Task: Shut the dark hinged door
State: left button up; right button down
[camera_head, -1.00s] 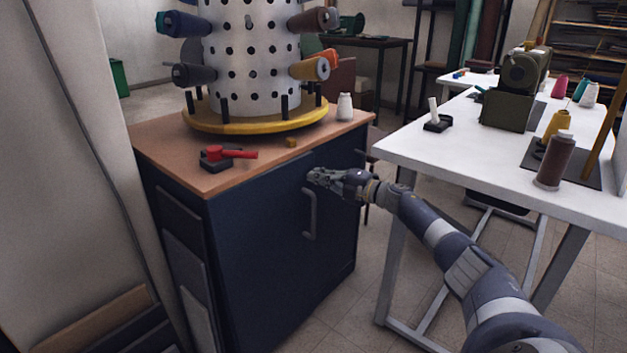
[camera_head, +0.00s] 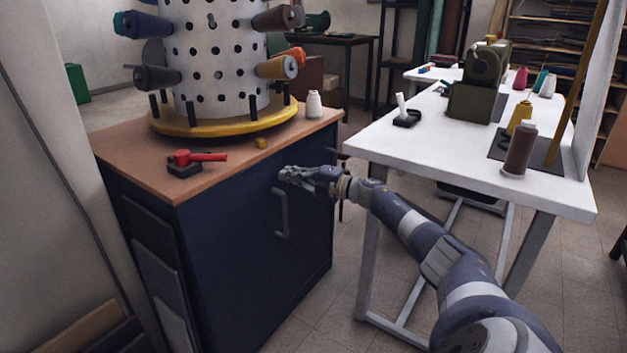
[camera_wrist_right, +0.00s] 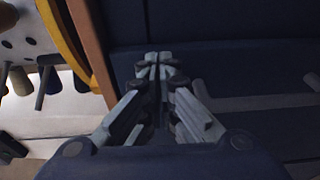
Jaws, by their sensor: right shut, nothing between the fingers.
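The dark navy door (camera_head: 235,240) is the front of a low cabinet with a wooden top. It looks flush or nearly flush with the cabinet; I cannot tell whether a small gap is left. A grey bar handle (camera_head: 281,215) stands upright on it. My right gripper (camera_head: 287,173) is shut and empty, at the door's upper part beside the handle's top end. In the right wrist view its closed fingers (camera_wrist_right: 154,62) point at the dark panel (camera_wrist_right: 235,70), with the handle (camera_wrist_right: 270,102) to the right. Contact with the door cannot be made out. My left gripper is out of view.
On the cabinet top (camera_head: 130,163) stand a perforated cylinder (camera_head: 212,70) with spools on a yellow base, a red-handled tool (camera_head: 200,157) and a white spool (camera_head: 314,104).

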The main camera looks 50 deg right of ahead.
jog(key=v, duration=1)
jog(key=shift+s, duration=0.4)
jog(key=shift+d+r, duration=0.1)
